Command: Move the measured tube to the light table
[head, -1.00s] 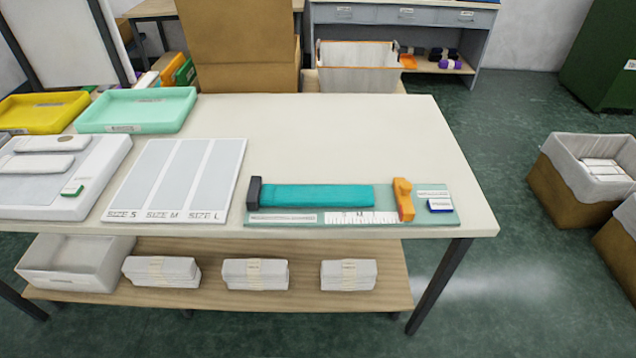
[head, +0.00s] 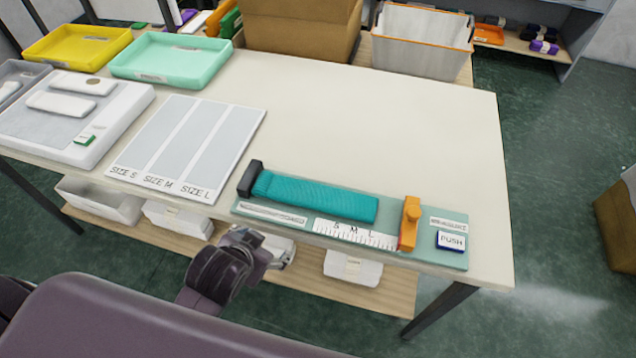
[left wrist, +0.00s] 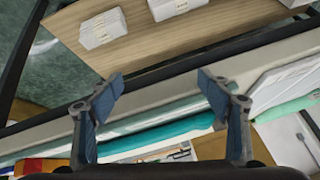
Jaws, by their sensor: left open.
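The teal knitted tube (head: 318,197) lies flat on the green measuring board (head: 455,260), between a black end block (head: 248,179) and an orange slider (head: 410,222). It also shows in the left wrist view (left wrist: 165,133). A white box with a grey top, apparently the light table (head: 35,125), stands at the left, with two white pieces and a green switch on it. My left gripper (head: 283,250) is at the table's front edge, below the board and apart from the tube; its fingers are open and empty in the left wrist view (left wrist: 160,82). My right gripper is out of view.
A size S, M, L panel (head: 190,145) lies between the light table and the board. Mint (head: 170,62) and yellow (head: 75,48) trays stand behind. The table's back middle is clear. White bundles (head: 352,268) sit on the lower shelf.

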